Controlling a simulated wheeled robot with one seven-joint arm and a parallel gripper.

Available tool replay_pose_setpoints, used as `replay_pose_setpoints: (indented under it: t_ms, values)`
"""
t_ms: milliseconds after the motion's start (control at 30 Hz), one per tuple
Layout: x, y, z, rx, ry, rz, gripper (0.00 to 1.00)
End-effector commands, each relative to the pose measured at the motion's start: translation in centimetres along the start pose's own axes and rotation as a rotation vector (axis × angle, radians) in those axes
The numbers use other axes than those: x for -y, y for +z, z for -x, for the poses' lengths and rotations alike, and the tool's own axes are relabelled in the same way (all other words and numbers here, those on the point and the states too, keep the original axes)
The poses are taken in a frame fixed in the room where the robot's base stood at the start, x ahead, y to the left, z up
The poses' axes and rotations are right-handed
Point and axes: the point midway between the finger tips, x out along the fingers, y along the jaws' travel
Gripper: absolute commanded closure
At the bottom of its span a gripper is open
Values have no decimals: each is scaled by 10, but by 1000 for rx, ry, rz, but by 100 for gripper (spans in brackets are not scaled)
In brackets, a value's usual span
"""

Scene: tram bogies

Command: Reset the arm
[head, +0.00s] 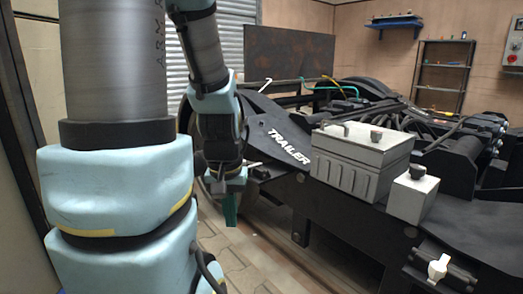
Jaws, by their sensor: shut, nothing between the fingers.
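My arm stands large at the left of the head view. It runs up out of the frame and comes back down to my gripper (230,210). The gripper hangs pointing down, with green fingertips that are shut and hold nothing. It is in front of the left end of the black bogie (275,140) marked "TRAILER", above the tiled floor. From this view I cannot tell how far it is from the bogie's side.
A grey ribbed box (345,175) and a smaller grey box (412,195) sit on the bogie. A white-handled valve (438,267) sticks out at lower right. Behind are a dark panel (290,52), a shelf rack (443,75) and a wall shelf (395,24). The floor (245,262) below the gripper is clear.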

Motion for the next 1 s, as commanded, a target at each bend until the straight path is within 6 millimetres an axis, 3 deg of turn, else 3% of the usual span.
replay_pose_setpoints:
  t_ms: [33,267,1000]
  values:
    - [-1,-5,19,-10,0,-5,100]
    - [-2,-11,66,-12,0,-7,100]
    - [-3,-35,250,-13,0,-8,100]
